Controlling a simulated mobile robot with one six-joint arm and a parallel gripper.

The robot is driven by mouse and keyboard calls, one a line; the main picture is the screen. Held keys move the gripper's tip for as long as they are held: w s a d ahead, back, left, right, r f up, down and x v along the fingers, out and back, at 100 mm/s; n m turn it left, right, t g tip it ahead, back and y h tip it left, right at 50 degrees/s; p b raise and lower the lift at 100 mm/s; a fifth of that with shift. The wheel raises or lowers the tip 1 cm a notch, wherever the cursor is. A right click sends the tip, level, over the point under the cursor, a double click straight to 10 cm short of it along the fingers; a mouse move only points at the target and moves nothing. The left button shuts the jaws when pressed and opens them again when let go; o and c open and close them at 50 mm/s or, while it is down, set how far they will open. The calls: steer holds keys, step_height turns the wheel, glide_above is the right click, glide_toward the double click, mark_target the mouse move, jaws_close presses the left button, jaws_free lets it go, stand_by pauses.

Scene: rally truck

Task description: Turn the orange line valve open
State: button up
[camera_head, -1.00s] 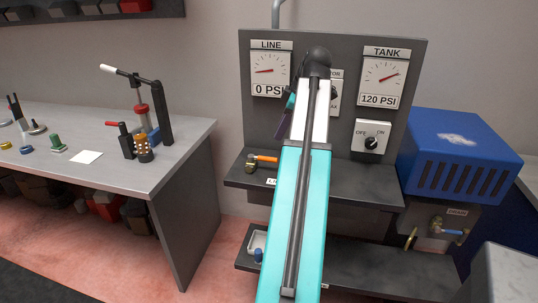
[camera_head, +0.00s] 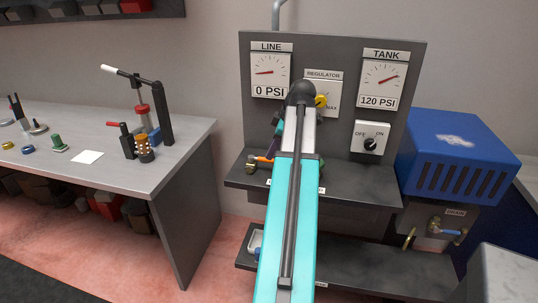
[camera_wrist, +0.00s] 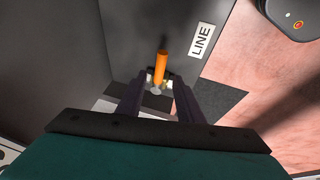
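The orange line valve handle (camera_head: 264,159) sits on the shelf under the LINE gauge, on a brass body (camera_head: 250,166) at the shelf's left end. My gripper (camera_head: 272,148) is just above and beside the handle, partly covering it. In the wrist view, the handle (camera_wrist: 162,65) points away from the brass fitting, which lies between and beyond the fingertips. My gripper (camera_wrist: 158,88) is open, its dark fingers apart on either side of the fitting. Contact cannot be told. The LINE gauge (camera_head: 270,72) reads 0 PSI.
The TANK gauge (camera_head: 384,78) reads 120 PSI. A yellow regulator knob (camera_head: 321,101) and an OFF/ON switch (camera_head: 370,144) are on the panel. A blue box (camera_head: 460,150) stands right. A workbench (camera_head: 185,135) with tools stands left. A LINE label (camera_wrist: 201,40) lies beside the valve.

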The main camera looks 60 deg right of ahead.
mark_target(268, 161)
steer(key=shift+p+x, duration=0.3)
steer(key=shift+x, duration=1.85)
jaws_close()
steer(key=shift+a, duration=0.2)
steer(key=shift+d, duration=0.25)
